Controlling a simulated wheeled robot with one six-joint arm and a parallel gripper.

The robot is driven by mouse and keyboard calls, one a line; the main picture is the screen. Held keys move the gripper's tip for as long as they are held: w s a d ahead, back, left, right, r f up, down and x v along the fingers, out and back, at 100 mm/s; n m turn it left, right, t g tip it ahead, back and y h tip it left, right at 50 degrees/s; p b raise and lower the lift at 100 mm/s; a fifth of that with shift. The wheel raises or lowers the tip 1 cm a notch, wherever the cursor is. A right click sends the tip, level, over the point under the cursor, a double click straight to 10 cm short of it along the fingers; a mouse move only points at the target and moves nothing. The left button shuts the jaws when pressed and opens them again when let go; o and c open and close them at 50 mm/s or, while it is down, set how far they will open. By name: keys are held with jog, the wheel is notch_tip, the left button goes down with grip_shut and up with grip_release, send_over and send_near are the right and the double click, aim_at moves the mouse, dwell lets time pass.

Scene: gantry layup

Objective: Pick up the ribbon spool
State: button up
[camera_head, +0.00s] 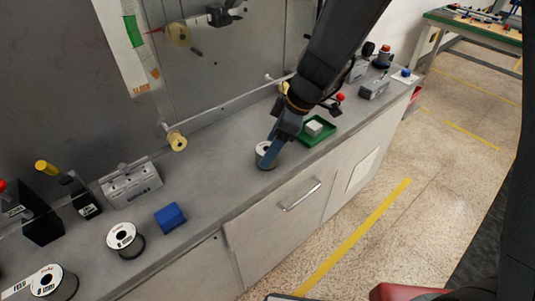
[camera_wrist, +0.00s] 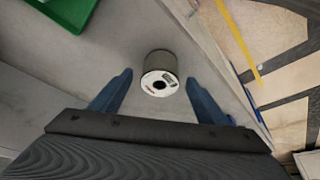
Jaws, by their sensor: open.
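A spool (camera_head: 262,149) with a white top and a dark grey side stands on the grey worktop, partly hidden behind my gripper (camera_head: 271,158). In the wrist view this spool (camera_wrist: 160,63) shows its white labelled end with a dark centre hole. It stands upright between and just beyond the blue fingers of my gripper (camera_wrist: 158,79). The fingers are open, with a gap on each side of the spool. Two similar spools stand at the left of the worktop, one near a blue block (camera_head: 125,240) and one at the front edge (camera_head: 52,283). I cannot read which is ribbon.
A green tray (camera_head: 318,131) with a white block lies right of my gripper; the tray (camera_wrist: 70,10) also shows in the wrist view. A blue block (camera_head: 171,217) and a grey box (camera_head: 131,185) stand left. The worktop between them and my gripper is clear.

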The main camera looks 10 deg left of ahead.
jog(key=shift+x, duration=1.5)
jog(key=shift+s, duration=0.1)
jog(key=shift+c, duration=0.5)
jog(key=c, duration=1.4)
